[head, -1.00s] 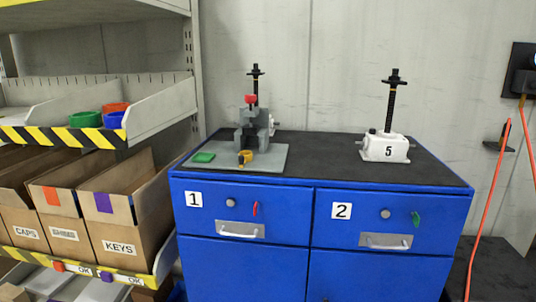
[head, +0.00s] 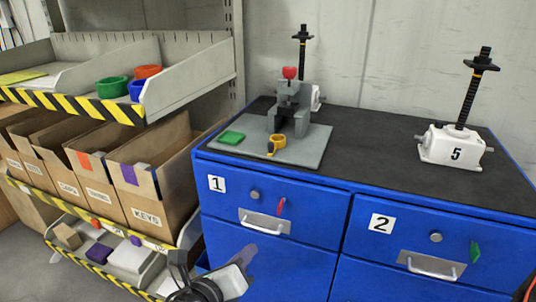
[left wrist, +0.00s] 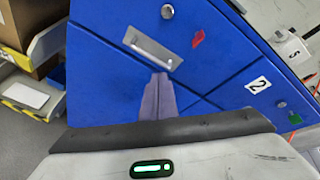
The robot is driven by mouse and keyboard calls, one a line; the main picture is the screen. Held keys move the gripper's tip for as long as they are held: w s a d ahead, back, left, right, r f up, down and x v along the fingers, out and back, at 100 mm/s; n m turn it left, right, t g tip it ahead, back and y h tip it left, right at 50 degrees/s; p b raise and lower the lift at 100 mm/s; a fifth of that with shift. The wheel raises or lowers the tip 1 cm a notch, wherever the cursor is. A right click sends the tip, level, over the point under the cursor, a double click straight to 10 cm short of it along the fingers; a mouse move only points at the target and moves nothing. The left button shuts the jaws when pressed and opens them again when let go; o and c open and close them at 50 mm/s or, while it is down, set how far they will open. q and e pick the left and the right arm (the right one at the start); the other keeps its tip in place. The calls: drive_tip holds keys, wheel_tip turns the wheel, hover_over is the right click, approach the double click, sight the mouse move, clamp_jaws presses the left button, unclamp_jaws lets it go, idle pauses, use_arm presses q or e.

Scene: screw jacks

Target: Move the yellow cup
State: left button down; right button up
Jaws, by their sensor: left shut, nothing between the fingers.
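The yellow cup (head: 278,141) is a small ring-like cup on a grey plate (head: 302,156) on top of the blue cabinet. It stands in front of a grey fixture (head: 290,108) with a red knob, beside a small dark piece. My left gripper (head: 249,250) is low in front of the cabinet, below and apart from the cup. In the left wrist view its fingers (left wrist: 159,78) are together and empty, in front of the blue drawers. The cup is not in the left wrist view. My right gripper is not in view.
A white screw jack (head: 452,147) marked 5 stands at the right of the cabinet top (head: 380,143). A green square (head: 231,138) lies on the plate. Shelves at left hold green (head: 112,87), red and blue cups above cardboard boxes (head: 150,185). Drawer handles (head: 264,221) stick out.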

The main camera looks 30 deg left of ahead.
use_arm(q)
wheel_tip(320, 180, up, 16)
drive_tip(key=w+a+m+t+y+p, duration=0.15)
drive_tip(key=m+t, duration=0.25)
drive_tip(key=m, duration=0.4)
drive_tip(key=b, duration=0.6)
approach(270, 148)
drive_tip(key=shift+y, duration=0.25)
drive_tip(key=p+x, duration=0.1)
drive_tip(key=x, duration=0.4)
drive_tip(key=shift+w, duration=0.7)
